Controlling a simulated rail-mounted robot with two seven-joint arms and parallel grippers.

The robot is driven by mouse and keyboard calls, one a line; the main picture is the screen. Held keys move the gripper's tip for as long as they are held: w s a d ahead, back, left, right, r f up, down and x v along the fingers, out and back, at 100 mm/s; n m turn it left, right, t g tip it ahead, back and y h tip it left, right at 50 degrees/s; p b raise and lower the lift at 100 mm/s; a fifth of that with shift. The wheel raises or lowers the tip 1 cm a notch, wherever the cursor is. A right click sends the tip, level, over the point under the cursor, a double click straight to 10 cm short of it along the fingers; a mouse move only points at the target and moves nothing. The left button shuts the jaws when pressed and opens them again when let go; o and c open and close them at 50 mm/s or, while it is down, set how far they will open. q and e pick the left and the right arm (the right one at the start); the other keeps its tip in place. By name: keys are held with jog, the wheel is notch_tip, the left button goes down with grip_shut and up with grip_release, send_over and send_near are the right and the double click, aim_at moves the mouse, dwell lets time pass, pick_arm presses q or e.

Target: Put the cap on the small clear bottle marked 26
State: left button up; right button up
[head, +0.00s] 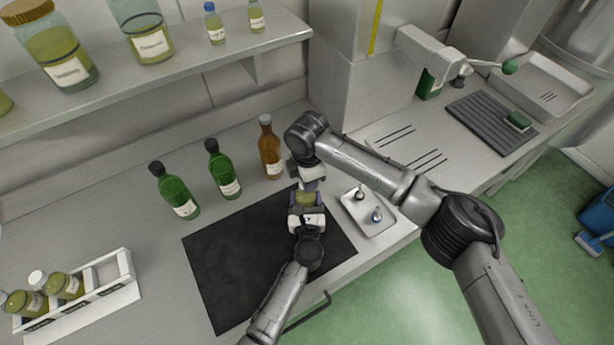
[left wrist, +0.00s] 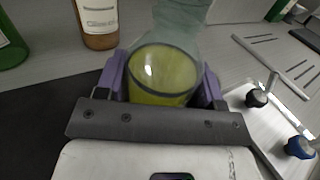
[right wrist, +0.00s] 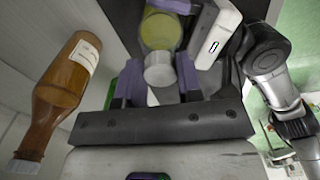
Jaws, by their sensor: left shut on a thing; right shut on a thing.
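A small clear bottle of yellow-green liquid (head: 306,198) is between my two grippers over the black mat. My right gripper (head: 309,182) reaches in from the far side. In the right wrist view a pale silvery cap (right wrist: 158,72) sits between its purple fingers, at the bottle's mouth end. I cannot tell whether the cap is seated on the neck. The number 26 is not readable.
A small metal tray (head: 385,229) with two stoppers, one blue, stands right of the mat (head: 225,262). Two green bottles (head: 178,195) (head: 223,172) and an amber bottle (head: 269,150) stand behind. A white rack (head: 125,278) holds bottles at left. The mat's left part is clear.

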jog(key=shift+f, duration=0.55)
